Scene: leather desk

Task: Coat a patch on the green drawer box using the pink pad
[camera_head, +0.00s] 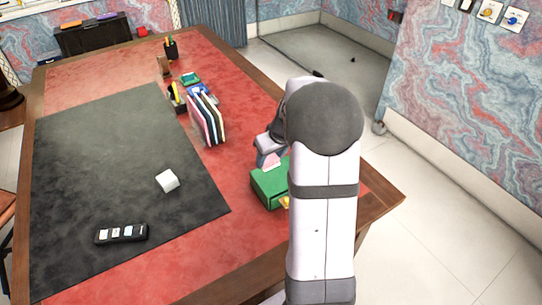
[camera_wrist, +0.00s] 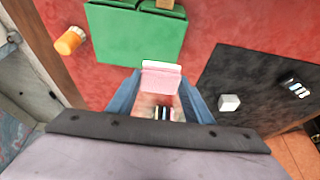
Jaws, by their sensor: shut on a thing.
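The green drawer box (camera_head: 267,188) sits on the red leather near the right edge of the desk, partly hidden by my arm. In the wrist view the green box (camera_wrist: 112,35) fills the upper left. My gripper (camera_head: 269,147) is shut on the pink pad (camera_wrist: 161,78), which has a pale edge on its far side. The pad (camera_head: 271,160) is at the box's far edge in the head view. I cannot tell whether it touches the box. No coated patch shows on the visible green faces.
A white cube (camera_head: 167,180) and a black remote-like object (camera_head: 122,234) lie on the dark mat (camera_head: 75,185). Upright folders (camera_head: 207,119) and a pencil holder (camera_head: 171,49) stand farther back. Red leather behind the box is clear.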

